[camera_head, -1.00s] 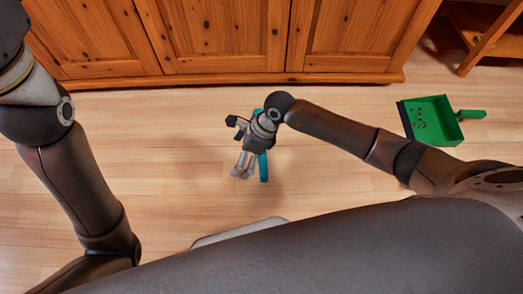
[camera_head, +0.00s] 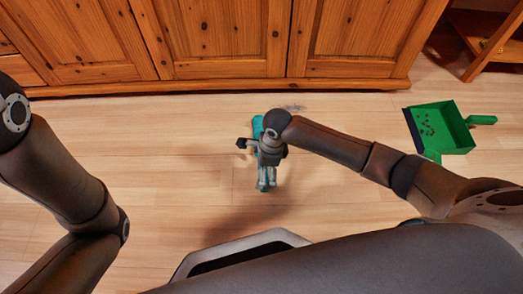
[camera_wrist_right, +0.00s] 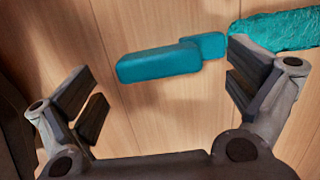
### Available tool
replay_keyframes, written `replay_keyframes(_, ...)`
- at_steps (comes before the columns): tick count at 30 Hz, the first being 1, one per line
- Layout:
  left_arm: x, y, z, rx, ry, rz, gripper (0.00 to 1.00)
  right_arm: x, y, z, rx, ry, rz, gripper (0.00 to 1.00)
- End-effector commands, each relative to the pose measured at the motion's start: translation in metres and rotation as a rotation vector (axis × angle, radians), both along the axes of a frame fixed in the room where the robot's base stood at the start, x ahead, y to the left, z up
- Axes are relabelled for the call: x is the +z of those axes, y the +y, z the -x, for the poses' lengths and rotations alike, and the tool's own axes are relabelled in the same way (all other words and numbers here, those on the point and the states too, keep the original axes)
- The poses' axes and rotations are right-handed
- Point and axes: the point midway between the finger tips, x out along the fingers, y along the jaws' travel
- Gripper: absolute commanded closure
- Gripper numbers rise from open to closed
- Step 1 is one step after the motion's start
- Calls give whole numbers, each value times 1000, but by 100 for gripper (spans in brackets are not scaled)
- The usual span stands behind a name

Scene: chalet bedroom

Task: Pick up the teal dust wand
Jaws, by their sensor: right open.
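The teal dust wand (camera_head: 257,124) lies on the wooden floor, mostly hidden under my right gripper (camera_head: 267,182) in the head view. In the right wrist view its smooth teal handle (camera_wrist_right: 160,63) runs crosswise between the lines of the two fingers. Its fluffy head (camera_wrist_right: 285,30) is at the upper right, partly behind the right-hand finger. My right gripper (camera_wrist_right: 165,90) is open and empty, pointing down over the wand. I cannot tell the exact height gap. My left arm shows at the left of the head view, but its gripper is out of view.
A green dustpan (camera_head: 442,128) with dark bits lies on the floor to the right. A grey dusty smudge (camera_head: 293,107) is on the floor near the wand. A wooden cabinet (camera_head: 220,40) stands along the back. The floor left of the wand is clear.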

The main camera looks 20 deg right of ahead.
Motion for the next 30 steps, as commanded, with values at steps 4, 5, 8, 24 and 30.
replay_keyframes(4,-23,0,0,0,1,0,54,-23,-2,4,-1,2,-1,0)
replay_keyframes(5,-26,0,0,0,1,0,54,-27,-3,5,-1,2,-1,0)
replay_keyframes(8,-37,0,0,0,0,0,54,-38,-1,4,0,1,-1,0)
replay_keyframes(24,-40,0,0,-1,1,-1,54,-44,0,4,-1,1,0,22)
replay_keyframes(30,-40,0,0,0,1,0,54,-44,0,3,-1,0,-1,44)
